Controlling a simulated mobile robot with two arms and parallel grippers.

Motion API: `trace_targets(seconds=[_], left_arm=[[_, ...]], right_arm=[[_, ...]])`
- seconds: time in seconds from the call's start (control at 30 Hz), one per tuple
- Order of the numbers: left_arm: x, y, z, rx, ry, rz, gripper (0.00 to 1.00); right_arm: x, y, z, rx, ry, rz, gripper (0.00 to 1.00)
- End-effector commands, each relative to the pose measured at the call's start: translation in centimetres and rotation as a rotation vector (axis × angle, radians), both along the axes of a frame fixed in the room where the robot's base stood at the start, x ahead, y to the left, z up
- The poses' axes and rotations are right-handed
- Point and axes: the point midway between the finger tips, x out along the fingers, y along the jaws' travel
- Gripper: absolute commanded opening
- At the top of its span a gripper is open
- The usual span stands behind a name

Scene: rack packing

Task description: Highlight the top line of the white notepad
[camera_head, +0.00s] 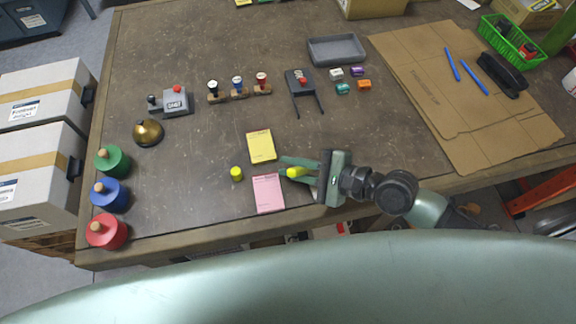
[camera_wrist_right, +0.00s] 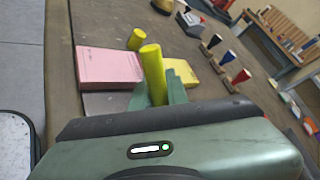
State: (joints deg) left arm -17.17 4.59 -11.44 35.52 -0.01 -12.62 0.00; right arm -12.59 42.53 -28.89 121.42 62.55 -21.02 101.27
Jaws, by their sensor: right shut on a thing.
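A yellow notepad (camera_head: 261,146) and a pink notepad (camera_head: 268,194) lie flat on the table; I see no white notepad. My right gripper (camera_head: 300,172) is shut on a yellow highlighter (camera_head: 296,172), above the table just right of the gap between the two pads. In the right wrist view the highlighter (camera_wrist_right: 152,72) stands up between the fingers, with the pink notepad (camera_wrist_right: 108,66) to its left and the yellow notepad (camera_wrist_right: 182,73) behind it to the right. A short yellow cylinder (camera_head: 236,174), perhaps its cap, stands left of the pads. My left gripper is not in view.
Red (camera_head: 107,231), blue (camera_head: 110,195) and green (camera_head: 112,161) knobbed weights line the left edge, near a brass bell (camera_head: 147,132). Stamps (camera_head: 238,87) and a grey tray (camera_head: 337,50) stand farther back. Flat cardboard (camera_head: 440,90) covers the right.

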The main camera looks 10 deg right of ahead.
Motion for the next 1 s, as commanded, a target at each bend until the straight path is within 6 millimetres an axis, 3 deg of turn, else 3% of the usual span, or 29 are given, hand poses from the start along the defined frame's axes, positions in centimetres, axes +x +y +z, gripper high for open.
trace_targets(seconds=[1.0], left_arm=[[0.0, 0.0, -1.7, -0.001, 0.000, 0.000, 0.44]], right_arm=[[0.0, -2.8, -0.7, -0.012, 0.010, -0.001, 0.00]])
